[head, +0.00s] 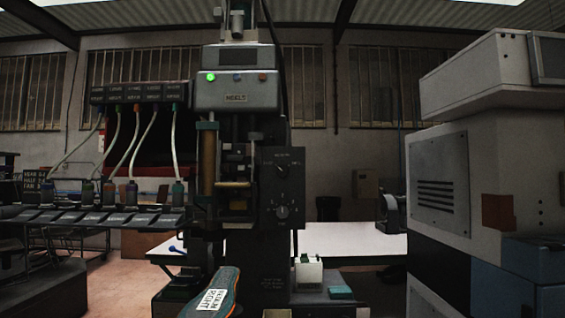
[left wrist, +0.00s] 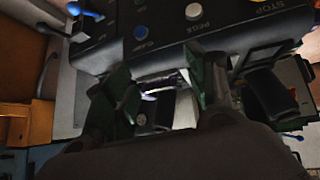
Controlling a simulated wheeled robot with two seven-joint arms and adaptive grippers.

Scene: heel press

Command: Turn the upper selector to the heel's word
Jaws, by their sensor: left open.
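The heel press (head: 237,90) stands in the middle of the head view. Its dark side panel (head: 270,187) carries the upper selector (head: 282,171) and a lower selector (head: 282,212). The marks around the upper selector are too small to read. A dark shoe-shaped piece with an orange edge (head: 228,284) is at the bottom, bearing a white label (head: 211,300) whose lower line reads RIGHT; its upper line is unclear. My left gripper (left wrist: 165,85) is open in the left wrist view, its two greenish fingers apart below a button panel (left wrist: 160,35). My right gripper is not in view.
A rack with tubes and bottles (head: 135,95) stands left of the press. A large grey machine (head: 480,170) fills the right side. A white table (head: 350,240) lies behind. The button panel has a blue button (left wrist: 141,32) and a white one (left wrist: 193,11).

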